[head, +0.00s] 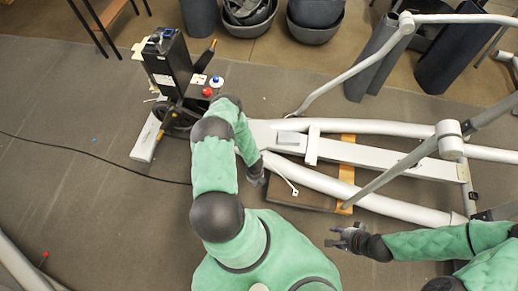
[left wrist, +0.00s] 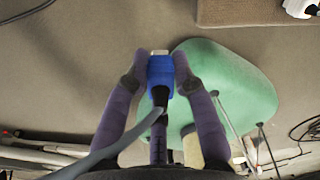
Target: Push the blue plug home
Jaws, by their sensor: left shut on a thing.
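The blue plug (left wrist: 161,70) shows in the left wrist view with a pale end (left wrist: 160,53) pointing away from the camera. My left gripper (left wrist: 160,66) is shut on it, one purple finger on each side. A dark and grey cable runs from its rear toward the lower left. In the head view my left gripper (head: 256,177) is a dark shape beside the elliptical frame; the plug cannot be made out there. My right gripper (head: 340,238) is open and empty over the mat at the lower middle. No socket can be made out.
The elliptical's pale frame (head: 385,160) stretches right, over a brown board (head: 310,190). Its black upright (head: 168,62) stands at upper left, near red and blue knobs. A black cable (head: 90,160) crosses the mat. Dark bins (head: 248,15) stand behind. The left mat is mostly clear.

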